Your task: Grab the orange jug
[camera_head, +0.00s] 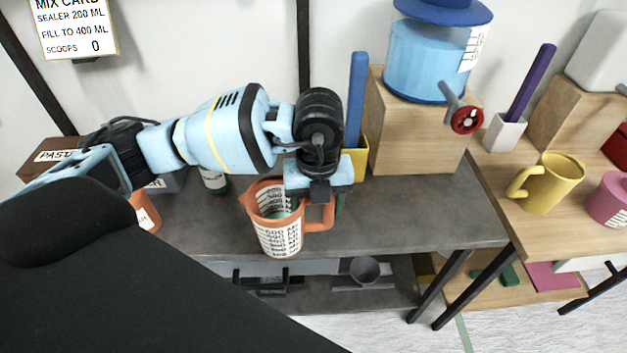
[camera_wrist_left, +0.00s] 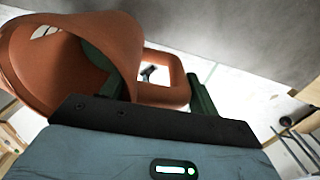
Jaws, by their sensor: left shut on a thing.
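The orange jug (camera_head: 272,234) has a white measuring scale on its side and a handle on its right. It is upright at the front edge of the grey table in the head view; I cannot tell whether it touches the table. My left gripper (camera_head: 318,202) comes down from above at the handle and is shut on the jug. In the left wrist view the jug (camera_wrist_left: 122,32) is at upper left, with its handle between the green fingers of the gripper (camera_wrist_left: 146,68). Part of the handle is hidden. My right gripper is not in view.
The grey table (camera_head: 420,210) has free room at right. A wooden block (camera_head: 410,140) bears a blue dispenser (camera_head: 425,60) with a red-handled tap (camera_head: 466,120). Another orange container (camera_head: 146,214) stands at left. A yellow jug (camera_head: 549,183) is on the right table.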

